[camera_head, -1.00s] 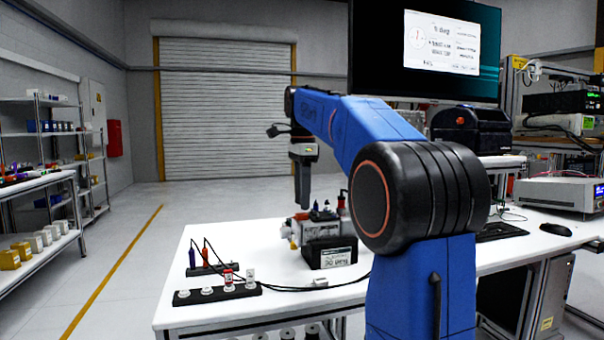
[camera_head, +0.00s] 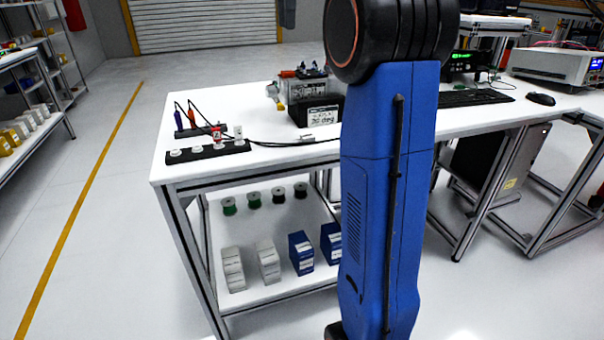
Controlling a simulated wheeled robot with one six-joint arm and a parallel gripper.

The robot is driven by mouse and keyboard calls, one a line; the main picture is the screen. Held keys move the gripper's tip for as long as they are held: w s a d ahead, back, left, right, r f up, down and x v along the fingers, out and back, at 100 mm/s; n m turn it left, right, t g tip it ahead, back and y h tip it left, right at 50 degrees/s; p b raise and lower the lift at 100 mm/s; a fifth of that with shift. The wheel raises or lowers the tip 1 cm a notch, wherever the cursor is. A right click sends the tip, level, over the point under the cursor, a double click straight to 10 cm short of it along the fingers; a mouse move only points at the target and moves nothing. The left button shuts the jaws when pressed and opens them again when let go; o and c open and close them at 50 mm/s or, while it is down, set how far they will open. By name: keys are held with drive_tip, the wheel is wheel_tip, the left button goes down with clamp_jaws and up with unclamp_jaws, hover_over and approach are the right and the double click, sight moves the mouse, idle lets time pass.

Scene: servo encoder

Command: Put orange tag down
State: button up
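A black box (camera_head: 318,110) with a white label stands in front of the unit. A black strip (camera_head: 207,150) at the front left carries white round pieces and a red one.
The white bench top (camera_head: 268,156) has free room at its front and left. Purple and orange probes (camera_head: 192,117) stand in a dark holder, with black cables running right. My blue arm hides the bench's middle. Spools and boxes fill the lower shelf (camera_head: 258,292).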

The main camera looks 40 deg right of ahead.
drive_tip(key=s+a+f+n+t, duration=0.1)
drive_tip(key=s+a+f+n, duration=0.4)
drive_tip(key=s+f, duration=0.5)
drive_tip(key=s+a+f+n+t, duration=0.2)
drive_tip(key=s+a+f+n, duration=0.3)
drive_tip(key=s+f+n, duration=0.4)
drive_tip(key=s+a+f+n+t, duration=0.1)
drive_tip(key=s+a+f+n, duration=0.4)
drive_tip(key=s+f, duration=0.6)
wheel_tip(320, 180, down, 9)
drive_tip(key=shift+a+r+n+t, duration=0.2)
drive_tip(key=shift+a+n+t, duration=0.2)
drive_tip(key=shift+n, duration=0.7)
